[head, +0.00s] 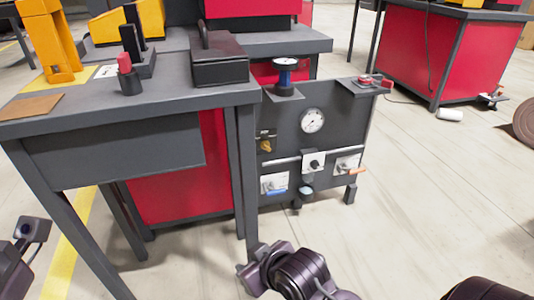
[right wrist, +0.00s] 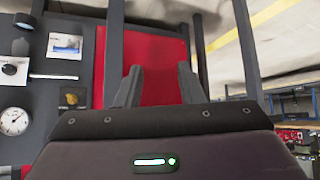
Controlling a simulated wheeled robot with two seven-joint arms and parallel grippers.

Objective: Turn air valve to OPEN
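A dark grey panel (head: 285,135) carries several controls, and I cannot read which one is labelled as the air valve. A blue lever (head: 276,191) on a white plate sits low left. An orange-red lever (head: 357,170) on a white plate sits low right. A black knob (head: 314,163) is between them, and a yellow knob (head: 266,146) is at the left edge. The blue-lever plate also shows in the right wrist view (right wrist: 64,45). My right gripper (right wrist: 157,88) is open and empty, in front of and below the panel, touching no control. Only part of my left arm shows; its fingers are out of view.
A round gauge (head: 312,120) is mid-panel. A blue-capped round fitting (head: 286,70) and a red part (head: 370,80) are on top. A grey workbench (head: 170,85) with legs and a red cabinet stands left, close to the panel. Open floor (head: 430,200) lies right.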

